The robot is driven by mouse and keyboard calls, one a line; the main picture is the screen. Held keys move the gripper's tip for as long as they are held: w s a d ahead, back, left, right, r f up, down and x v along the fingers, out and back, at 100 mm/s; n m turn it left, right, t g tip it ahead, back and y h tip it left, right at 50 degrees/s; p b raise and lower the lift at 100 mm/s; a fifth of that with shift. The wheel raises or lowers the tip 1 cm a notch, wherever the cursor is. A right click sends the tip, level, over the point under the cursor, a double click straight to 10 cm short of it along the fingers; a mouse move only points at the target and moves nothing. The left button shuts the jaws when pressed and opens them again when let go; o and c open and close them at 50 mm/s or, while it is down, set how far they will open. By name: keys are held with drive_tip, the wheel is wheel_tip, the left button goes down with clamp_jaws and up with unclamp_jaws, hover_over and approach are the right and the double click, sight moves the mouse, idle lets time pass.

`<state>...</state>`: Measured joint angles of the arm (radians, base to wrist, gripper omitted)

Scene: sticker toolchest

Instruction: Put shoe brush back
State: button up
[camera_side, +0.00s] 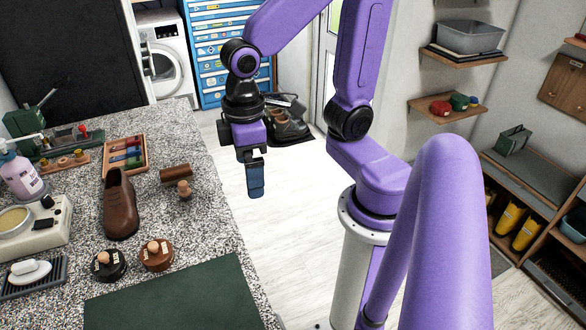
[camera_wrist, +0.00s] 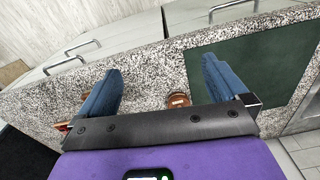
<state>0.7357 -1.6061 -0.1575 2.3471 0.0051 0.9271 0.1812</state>
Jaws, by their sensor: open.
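My gripper (camera_side: 256,185) hangs fingers down to the right of the counter's edge in the side view. In the wrist view its two blue fingers (camera_wrist: 162,66) are wide apart with nothing between them. On the speckled counter lie a dark brown cylindrical piece (camera_side: 175,172) and, touching or just in front of it, a small wooden-knobbed piece (camera_side: 184,190). I cannot tell for sure which is the shoe brush. A black round piece (camera_side: 108,266) and a brown round piece (camera_side: 157,260), each with a wooden knob and pale label, stand nearer. The brown one seems to show in the wrist view (camera_wrist: 178,100).
A brown shoe (camera_side: 120,205), an open wooden box (camera_side: 125,155), a pump bottle (camera_side: 22,178) and a soap rack (camera_side: 34,275) crowd the counter's left. A green mat (camera_side: 185,300) lies clear at the front. Bare counter separates the small pieces from the right edge.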

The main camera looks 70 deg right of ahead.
drive_tip(key=s+d+n, duration=0.2)
drive_tip(key=s+n, duration=0.2)
drive_tip(key=s, duration=0.3)
drive_tip(key=shift+s+d+f+n, duration=0.3)
drive_tip(key=shift+s+f+n, duration=0.05)
drive_tip(key=shift+f+n, duration=0.05)
